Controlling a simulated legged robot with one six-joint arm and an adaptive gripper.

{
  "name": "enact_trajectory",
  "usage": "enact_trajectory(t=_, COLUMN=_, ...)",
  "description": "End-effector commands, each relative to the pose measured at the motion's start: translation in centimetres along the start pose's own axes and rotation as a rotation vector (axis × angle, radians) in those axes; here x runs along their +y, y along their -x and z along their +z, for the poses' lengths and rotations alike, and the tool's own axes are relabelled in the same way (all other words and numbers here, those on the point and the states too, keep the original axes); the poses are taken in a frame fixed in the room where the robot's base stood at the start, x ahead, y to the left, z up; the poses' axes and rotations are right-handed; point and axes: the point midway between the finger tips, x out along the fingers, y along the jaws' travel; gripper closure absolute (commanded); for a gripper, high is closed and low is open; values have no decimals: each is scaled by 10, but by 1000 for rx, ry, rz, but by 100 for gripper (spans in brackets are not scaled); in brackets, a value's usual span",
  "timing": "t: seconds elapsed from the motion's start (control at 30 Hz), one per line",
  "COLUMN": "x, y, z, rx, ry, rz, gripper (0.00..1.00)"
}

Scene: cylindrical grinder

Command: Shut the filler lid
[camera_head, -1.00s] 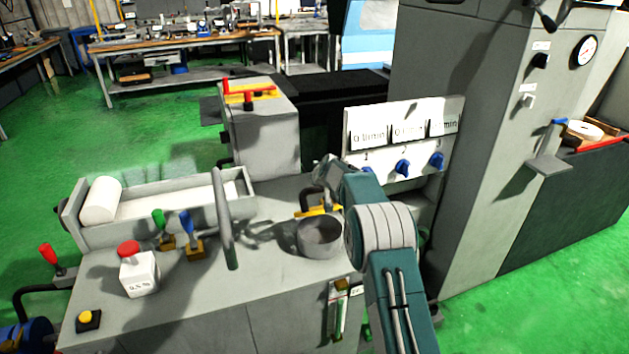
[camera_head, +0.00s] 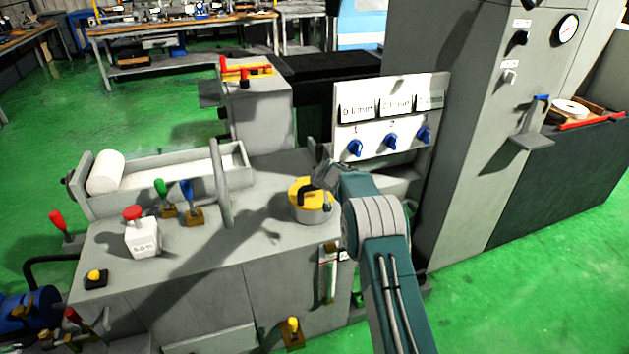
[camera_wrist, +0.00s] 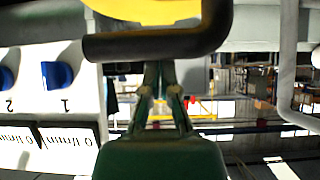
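The filler lid (camera_head: 298,186) is yellow with a black bent handle (camera_head: 304,196). It lies over the mouth of the round grey filler pot (camera_head: 311,215) on the machine top; I cannot tell whether it is fully seated. My gripper (camera_head: 322,177) is at the lid's right side, close to the handle. In the wrist view the yellow lid (camera_wrist: 150,10) is at the top edge and the handle (camera_wrist: 160,44) crosses in front of it. My gripper's fingers (camera_wrist: 161,75) are close together there, and their tips are hidden behind the handle. Contact is unclear.
A grey upright bar (camera_head: 220,182) stands left of the pot. A panel with blue knobs (camera_head: 390,142) is behind my arm. Green and blue levers (camera_head: 187,192) and a red emergency button (camera_head: 133,213) are further left. The machine top in front of the pot is clear.

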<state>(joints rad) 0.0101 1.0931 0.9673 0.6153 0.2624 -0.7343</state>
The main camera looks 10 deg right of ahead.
Motion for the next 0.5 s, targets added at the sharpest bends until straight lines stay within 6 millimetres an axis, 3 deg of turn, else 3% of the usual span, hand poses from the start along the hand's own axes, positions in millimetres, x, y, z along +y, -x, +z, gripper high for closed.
enact_trajectory(t=0.03, x=-2, y=-8, z=21, rx=-40, ry=-3, rz=-12, gripper=100)
enact_trajectory(t=0.5, x=0, y=-10, z=24, rx=-43, ry=-3, rz=-12, gripper=100)
